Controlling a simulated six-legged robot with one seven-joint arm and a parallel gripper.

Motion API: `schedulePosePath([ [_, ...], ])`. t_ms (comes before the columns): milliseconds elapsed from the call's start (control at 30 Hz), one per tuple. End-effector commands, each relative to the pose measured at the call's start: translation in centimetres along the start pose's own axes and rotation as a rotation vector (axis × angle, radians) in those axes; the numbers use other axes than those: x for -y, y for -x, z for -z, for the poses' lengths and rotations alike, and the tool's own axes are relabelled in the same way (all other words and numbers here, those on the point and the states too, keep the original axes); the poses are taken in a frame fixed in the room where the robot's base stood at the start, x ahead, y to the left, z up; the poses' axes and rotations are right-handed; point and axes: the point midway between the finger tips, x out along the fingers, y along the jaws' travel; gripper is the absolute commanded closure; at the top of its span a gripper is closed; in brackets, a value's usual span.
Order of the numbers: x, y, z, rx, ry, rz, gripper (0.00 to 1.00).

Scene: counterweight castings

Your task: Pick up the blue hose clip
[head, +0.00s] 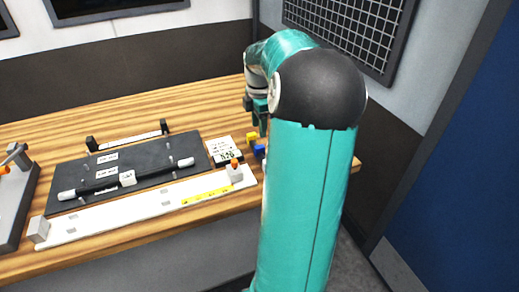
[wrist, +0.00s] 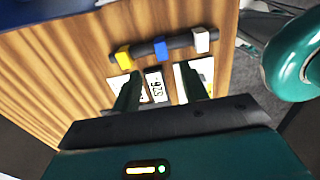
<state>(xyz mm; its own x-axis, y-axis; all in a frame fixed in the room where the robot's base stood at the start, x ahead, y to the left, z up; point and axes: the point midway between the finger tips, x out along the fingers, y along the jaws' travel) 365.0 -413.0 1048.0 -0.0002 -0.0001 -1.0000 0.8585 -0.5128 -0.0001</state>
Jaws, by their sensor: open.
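The blue hose clip (wrist: 161,49) sits on a dark hose between a yellow clip (wrist: 123,59) and a white clip (wrist: 201,40) in the wrist view. In the head view the blue clip (head: 259,152) is partly hidden behind my arm, beside the yellow clip (head: 251,138). My gripper (wrist: 160,82) is open and empty. Its two fingers point toward the hose, with the blue clip beyond the gap between them. In the head view my gripper (head: 259,122) is above the table's right part, its fingertips partly hidden by my arm.
A white numbered display (head: 226,151) lies left of the clips. A white rail (head: 140,210) with a yellow strip runs along the table's front. A black tray (head: 150,160) holds a dark rod with white ends (head: 120,180). The wooden table's (head: 200,95) back strip is mostly clear.

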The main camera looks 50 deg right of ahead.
Motion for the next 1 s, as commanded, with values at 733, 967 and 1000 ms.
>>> schedulePosePath([
  [733, 0.1, -8.1, -0.2, 0.0, 0.003, 0.0, 0.56],
  [967, 0.1, -8.0, -0.2, 0.0, 0.003, 0.0, 0.7],
  [1000, 0.1, -8.0, -0.2, 0.0, 0.003, 0.0, 0.78],
])
